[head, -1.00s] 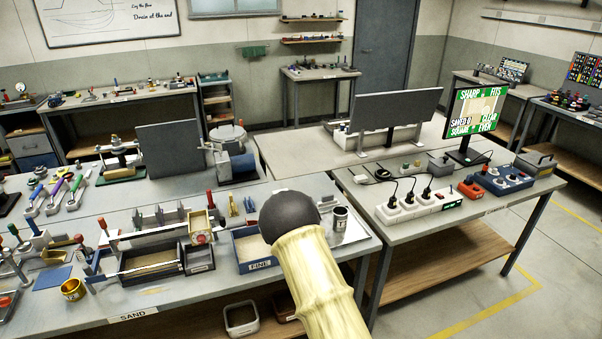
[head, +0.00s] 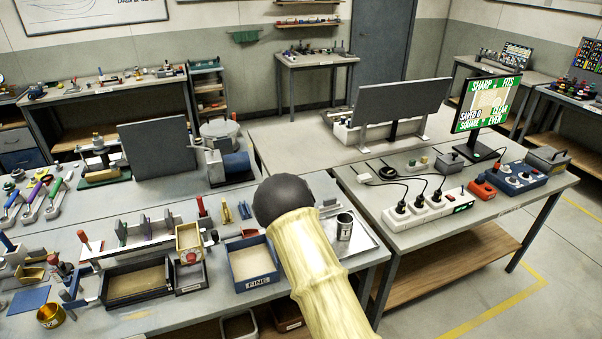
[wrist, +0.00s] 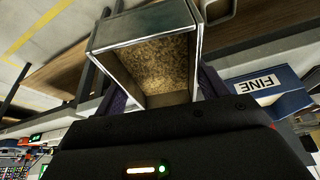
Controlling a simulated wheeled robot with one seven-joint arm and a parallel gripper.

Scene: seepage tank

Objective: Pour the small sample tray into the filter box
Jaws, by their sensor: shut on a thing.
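My gripper (wrist: 165,92) shows in the wrist view, with a dark finger on each side of a small grey metal tray (wrist: 103,42). It is shut on this tray. Grainy brown material (wrist: 155,62) lies inside it. In the head view my gripper and the tray are hidden behind my own arm. No box in view is marked as the filter box. A small wood-framed box (head: 189,238) stands on the left bench behind a black sand tray (head: 137,283); I cannot tell whether it is the filter box.
A blue bin labelled FINE (head: 253,263) stands left of my arm; it also shows in the wrist view (wrist: 262,95). A metal can (head: 344,227) stands to the right on a flat tray. A brass cup (head: 51,316) is at the front left. The right bench holds a power strip (head: 428,208).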

